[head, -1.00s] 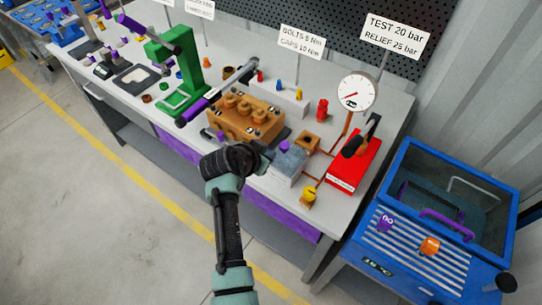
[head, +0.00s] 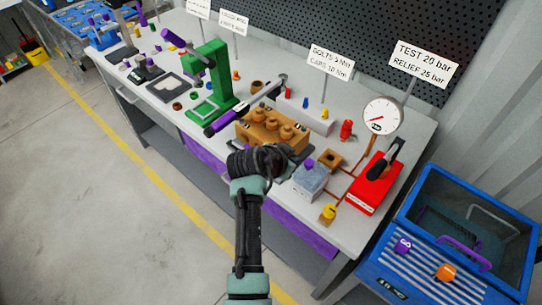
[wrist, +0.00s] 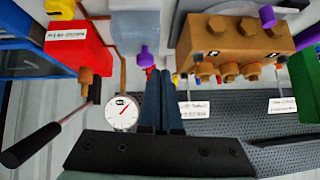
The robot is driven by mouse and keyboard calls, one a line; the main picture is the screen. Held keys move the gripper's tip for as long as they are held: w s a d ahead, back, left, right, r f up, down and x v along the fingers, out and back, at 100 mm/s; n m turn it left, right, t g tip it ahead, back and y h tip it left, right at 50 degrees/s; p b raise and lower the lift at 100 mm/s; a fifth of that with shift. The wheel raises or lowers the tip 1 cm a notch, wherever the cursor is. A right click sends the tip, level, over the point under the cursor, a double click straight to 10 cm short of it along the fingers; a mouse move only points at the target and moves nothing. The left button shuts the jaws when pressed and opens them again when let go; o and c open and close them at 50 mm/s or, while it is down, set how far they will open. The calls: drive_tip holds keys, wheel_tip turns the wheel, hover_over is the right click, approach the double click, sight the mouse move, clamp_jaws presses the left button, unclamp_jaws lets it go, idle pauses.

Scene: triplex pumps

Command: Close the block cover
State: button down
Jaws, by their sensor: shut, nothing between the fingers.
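The brown pump block (head: 272,131) with several round caps stands on the bench; it also shows in the wrist view (wrist: 235,42). A grey block (head: 311,181) with a purple knob (head: 308,164) sits to its right, and shows in the wrist view (wrist: 147,22) with its knob (wrist: 145,57). I cannot tell for sure which part is the block cover. My gripper (wrist: 167,74) is shut and empty, its fingertips near the purple knob in the picture, with no clear contact. In the head view my wrist hides the fingers, at the pump block's front edge.
A red hand pump (head: 375,186) with a black lever and a round gauge (head: 382,115) stand right of the grey block. A yellow knob (head: 329,211) sits at the bench's front edge. A green press (head: 213,75) stands left. A blue bin (head: 400,255) with a purple handle is at right.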

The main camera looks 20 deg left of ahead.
drive_tip(key=b+v, duration=0.1)
drive_tip(key=v, duration=0.8)
drive_tip(key=shift+a, duration=0.35)
drive_tip(key=w+d+r+n+t+y, duration=0.1)
drive_tip(key=w+d+r+t+y, duration=0.2)
drive_tip(key=r, duration=1.1)
drive_tip(key=w+d+r+n+t, duration=0.1)
drive_tip(key=d+r+t, duration=0.3)
drive_tip(key=r, duration=1)
drive_tip(key=s+d+r+t, duration=0.2)
drive_tip(key=s+r, duration=0.3)
drive_tip(key=r, duration=0.3)
drive_tip(key=s+d+r+n+t, duration=0.1)
drive_tip(key=s+d+r+t, duration=0.2)
drive_tip(key=s+r+t, duration=0.2)
drive_tip(key=s+d+r+n+t+h, duration=0.1)
drive_tip(key=s+d+r+t, duration=0.2)
drive_tip(key=s+r, duration=0.3)
wheel_tip(320, 180, up, 6)
drive_tip(key=shift+s+d+f+t, duration=0.2)
drive_tip(key=shift+s+d+t, duration=0.05)
drive_tip(key=shift+t, duration=0.45)
